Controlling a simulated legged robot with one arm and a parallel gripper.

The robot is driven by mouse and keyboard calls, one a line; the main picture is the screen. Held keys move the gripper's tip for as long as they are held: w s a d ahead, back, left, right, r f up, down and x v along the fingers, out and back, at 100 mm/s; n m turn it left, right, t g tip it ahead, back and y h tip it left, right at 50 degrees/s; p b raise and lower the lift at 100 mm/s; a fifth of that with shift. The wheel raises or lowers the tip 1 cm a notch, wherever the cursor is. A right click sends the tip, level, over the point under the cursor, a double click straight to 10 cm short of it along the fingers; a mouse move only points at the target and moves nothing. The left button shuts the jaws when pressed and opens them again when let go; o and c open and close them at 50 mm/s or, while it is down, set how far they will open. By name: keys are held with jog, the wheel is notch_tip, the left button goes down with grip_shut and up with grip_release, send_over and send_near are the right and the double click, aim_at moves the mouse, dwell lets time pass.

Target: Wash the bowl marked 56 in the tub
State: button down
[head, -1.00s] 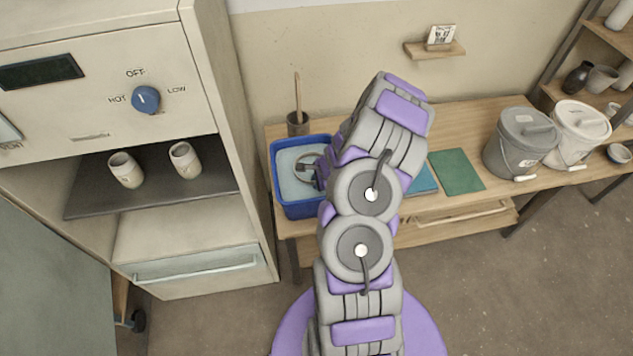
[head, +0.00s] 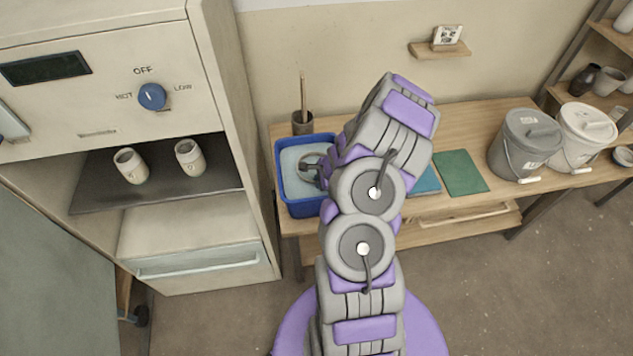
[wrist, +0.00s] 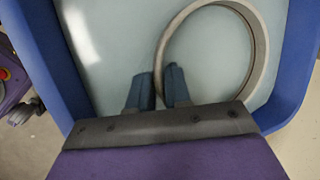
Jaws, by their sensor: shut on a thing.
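The blue tub (head: 285,195) stands at the left end of the wooden table and holds pale water. It fills most of the wrist view (wrist: 288,100). A bowl (wrist: 258,40) shows in the wrist view as a pale round rim in the tub; the number on it cannot be read. In the head view the bowl (head: 304,160) is partly hidden by my arm. My gripper (wrist: 157,85) is over the tub, its two dark fingertips close together at the near left part of the bowl's rim. It is shut on the bowl.
A brush pot (head: 302,123) stands behind the tub. A blue cloth or board (head: 428,181) and a green one (head: 459,173) lie to its right. A grey bucket (head: 524,145) and a white bucket (head: 583,138) stand further right. A cabinet with two cups (head: 190,157) is close at left.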

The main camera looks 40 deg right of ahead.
jog(key=shift+d, duration=0.4)
jog(key=shift+r, duration=0.1)
notch_tip(320, 180, up, 6)
jog(key=p, duration=0.6)
jog(key=shift+r+p, duration=0.15)
jog(key=shift+p, duration=0.15)
jog(key=shift+r, duration=0.1)
dwell(1.7)
notch_tip(320, 180, up, 6)
jog(key=p, duration=0.6)
dwell(0.4)
